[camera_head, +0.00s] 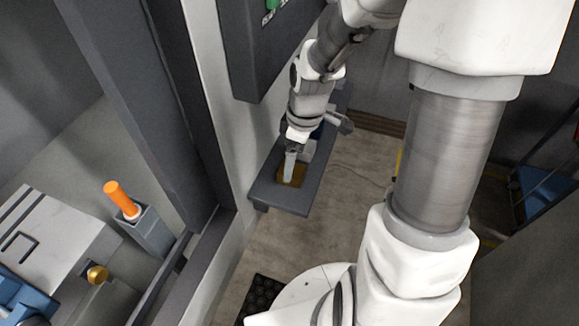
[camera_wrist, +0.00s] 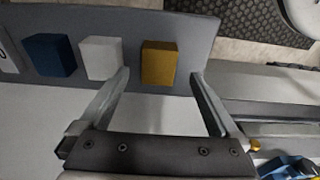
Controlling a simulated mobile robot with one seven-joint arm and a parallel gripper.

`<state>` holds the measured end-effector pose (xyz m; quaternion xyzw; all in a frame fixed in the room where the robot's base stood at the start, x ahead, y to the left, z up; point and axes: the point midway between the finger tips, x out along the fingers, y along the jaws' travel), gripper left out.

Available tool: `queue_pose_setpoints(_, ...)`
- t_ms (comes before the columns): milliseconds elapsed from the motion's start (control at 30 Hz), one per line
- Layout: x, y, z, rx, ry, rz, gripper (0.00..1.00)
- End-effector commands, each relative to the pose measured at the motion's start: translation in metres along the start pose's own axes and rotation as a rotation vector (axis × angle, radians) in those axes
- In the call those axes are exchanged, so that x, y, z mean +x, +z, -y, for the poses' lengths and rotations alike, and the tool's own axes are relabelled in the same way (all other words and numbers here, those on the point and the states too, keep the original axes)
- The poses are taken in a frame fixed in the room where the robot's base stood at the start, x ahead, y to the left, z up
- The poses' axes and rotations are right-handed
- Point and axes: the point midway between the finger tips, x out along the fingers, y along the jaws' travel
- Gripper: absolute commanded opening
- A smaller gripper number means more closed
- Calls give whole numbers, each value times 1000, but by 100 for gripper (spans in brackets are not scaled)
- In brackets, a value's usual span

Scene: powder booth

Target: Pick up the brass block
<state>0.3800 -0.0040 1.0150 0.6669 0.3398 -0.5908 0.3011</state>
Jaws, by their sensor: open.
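The brass block (camera_wrist: 158,62) is a yellow-brown cube on a narrow grey shelf (camera_wrist: 205,32) in the wrist view. My gripper (camera_wrist: 159,82) is open, with one finger to the left of the block and one to the right, and nothing is held. The fingertips appear near the block's lower edge in the picture; I cannot tell how far above it they are. In the head view the brass block (camera_head: 291,175) is partly hidden behind my gripper (camera_head: 289,178), which points down over the shelf.
A white block (camera_wrist: 100,58) stands just left of the brass block, close to my left finger. A blue block (camera_wrist: 48,55) stands farther left, beside a pale item (camera_wrist: 6,55) at the edge. Shelf space right of the brass block is clear. A wall lies along the shelf.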

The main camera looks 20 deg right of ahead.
Motion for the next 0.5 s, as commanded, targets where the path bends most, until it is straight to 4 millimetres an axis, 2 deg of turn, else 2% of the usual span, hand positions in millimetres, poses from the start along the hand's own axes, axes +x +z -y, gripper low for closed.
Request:
queue_pose_setpoints(300,38,-3,-1,-2,-4,1,98)
queue_pose_setpoints(500,51,-3,-2,1,-1,0,98)
